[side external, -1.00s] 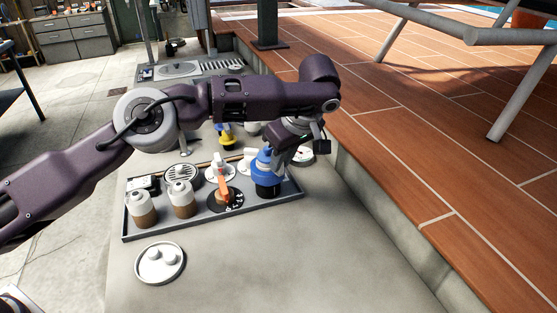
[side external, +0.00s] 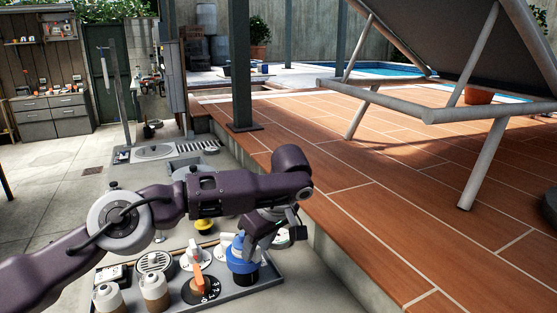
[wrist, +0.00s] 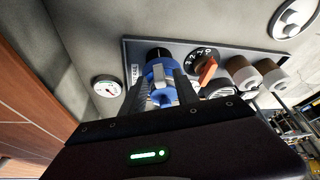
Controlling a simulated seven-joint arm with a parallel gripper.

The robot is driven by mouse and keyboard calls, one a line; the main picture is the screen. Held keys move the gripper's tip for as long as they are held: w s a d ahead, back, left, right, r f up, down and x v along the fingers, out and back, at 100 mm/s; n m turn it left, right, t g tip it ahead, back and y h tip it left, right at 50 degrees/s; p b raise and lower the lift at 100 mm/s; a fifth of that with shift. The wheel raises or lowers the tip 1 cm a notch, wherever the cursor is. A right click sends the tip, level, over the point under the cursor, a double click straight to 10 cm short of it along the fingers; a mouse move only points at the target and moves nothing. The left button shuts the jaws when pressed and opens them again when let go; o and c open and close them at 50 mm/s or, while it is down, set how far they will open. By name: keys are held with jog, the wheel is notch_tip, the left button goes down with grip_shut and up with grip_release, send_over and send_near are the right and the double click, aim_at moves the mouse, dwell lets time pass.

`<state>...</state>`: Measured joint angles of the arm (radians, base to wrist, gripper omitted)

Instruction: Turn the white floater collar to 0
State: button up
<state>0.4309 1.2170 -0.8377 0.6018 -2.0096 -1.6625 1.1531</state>
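A blue device (side external: 240,254) with a black lower end stands at the right end of the grey tray (side external: 283,279). My gripper (wrist: 168,88) reaches it, and its two fingers lie on either side of the blue body in the wrist view. A small white block (wrist: 159,73) shows on the blue body between the fingers. I cannot tell whether the fingers touch the body. A black numbered dial (side external: 207,290) with an orange lever (side external: 195,264) sits beside it. I cannot clearly make out a white collar or its setting.
Two brown-and-white bottles (side external: 154,290) stand at the tray's left, near a round white grille (side external: 153,262). A white knob (side external: 192,254) is behind the orange lever. A round gauge (wrist: 106,86) lies outside the tray. A raised tiled deck (side external: 350,210) edges the right side.

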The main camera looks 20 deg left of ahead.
jog(key=shift+r+m, duration=0.1)
jog(key=shift+m, duration=0.2)
jog(key=shift+s+a+m+t, duration=0.1)
jog(key=shift+s+m+t, duration=0.05)
jog(key=shift+m+t, duration=0.15)
jog(key=w+d+r+m+t+h, duration=0.2)
jog(key=w+r+t, duration=0.2)
jog(key=r, duration=0.7)
jog(key=w+d+r+m+t+h, duration=0.1)
jog(key=w+r+t, duration=0.3)
jog(key=r, duration=0.7)
jog(key=w+d+r+m+t+h, duration=0.2)
jog(key=r+t, duration=0.3)
jog(key=r, duration=0.5)
jog(key=shift+w+d+r+m+h, duration=0.3)
jog(key=shift+w+d+r+h, duration=0.1)
jog(key=shift+w+h, duration=0.5)
